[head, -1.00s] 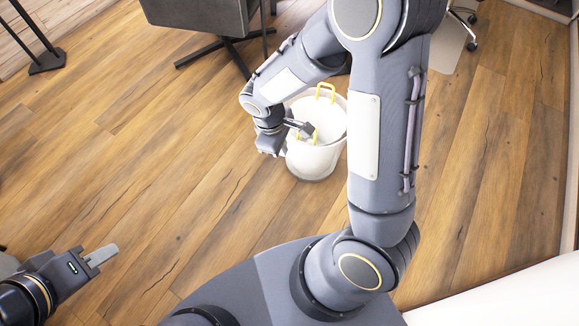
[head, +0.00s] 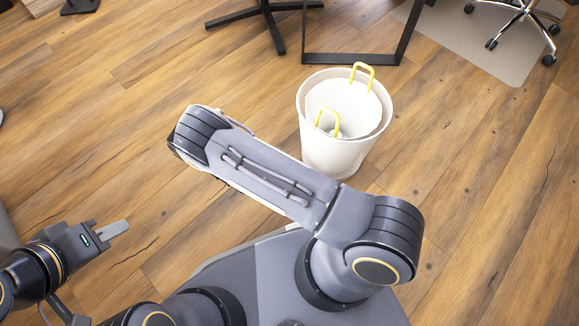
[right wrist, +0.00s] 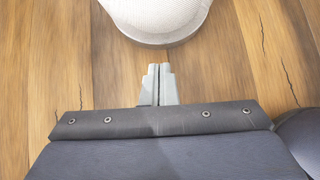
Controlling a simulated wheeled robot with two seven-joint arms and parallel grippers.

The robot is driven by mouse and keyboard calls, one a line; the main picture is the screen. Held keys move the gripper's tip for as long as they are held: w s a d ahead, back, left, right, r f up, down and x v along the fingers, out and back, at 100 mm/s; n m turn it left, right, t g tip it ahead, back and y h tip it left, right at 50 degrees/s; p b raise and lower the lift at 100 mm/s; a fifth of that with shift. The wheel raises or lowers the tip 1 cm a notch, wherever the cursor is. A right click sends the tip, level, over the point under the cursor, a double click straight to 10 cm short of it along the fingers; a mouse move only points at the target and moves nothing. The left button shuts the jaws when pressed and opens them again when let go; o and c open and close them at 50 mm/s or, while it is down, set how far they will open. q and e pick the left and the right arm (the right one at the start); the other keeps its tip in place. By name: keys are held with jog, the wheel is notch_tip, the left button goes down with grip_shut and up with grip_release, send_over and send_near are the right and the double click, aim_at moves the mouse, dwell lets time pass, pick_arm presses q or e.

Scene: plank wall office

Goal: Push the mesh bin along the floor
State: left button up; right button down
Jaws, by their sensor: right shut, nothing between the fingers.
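The white mesh bin (head: 340,156) stands upright on the wooden floor, right of centre in the head view. Two yellow loop handles (head: 362,77) rise from a white thing inside it. The bin's mesh wall and base edge also show at the top of the right wrist view (right wrist: 158,18). My right gripper (right wrist: 158,72) is shut and empty, pointing at the bin's base with a small strip of floor between them. In the head view my right arm hides that gripper. My left gripper (head: 116,230) hangs over the floor at lower left, away from the bin; its finger gap is unclear.
A dark table leg frame (head: 350,58) stands just behind the bin. A black chair base (head: 268,18) is at top centre. A wheeled chair (head: 515,20) stands on a grey mat (head: 470,40) at upper right. The floor is clear left and right of the bin.

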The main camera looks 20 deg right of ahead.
aim_at(312, 159)
jog(key=w+d+f+b, duration=0.1)
jog(key=d, duration=0.2)
jog(key=w+d+f+b, duration=0.1)
jog(key=d+f+b, duration=0.2)
jog(key=d+f, duration=0.1)
jog(key=d, duration=0.1)
jog(key=shift+w+d+f, duration=0.2)
jog(key=shift+w+d, duration=0.15)
jog(key=shift+w, duration=0.05)
jog(key=shift+d, duration=0.15)
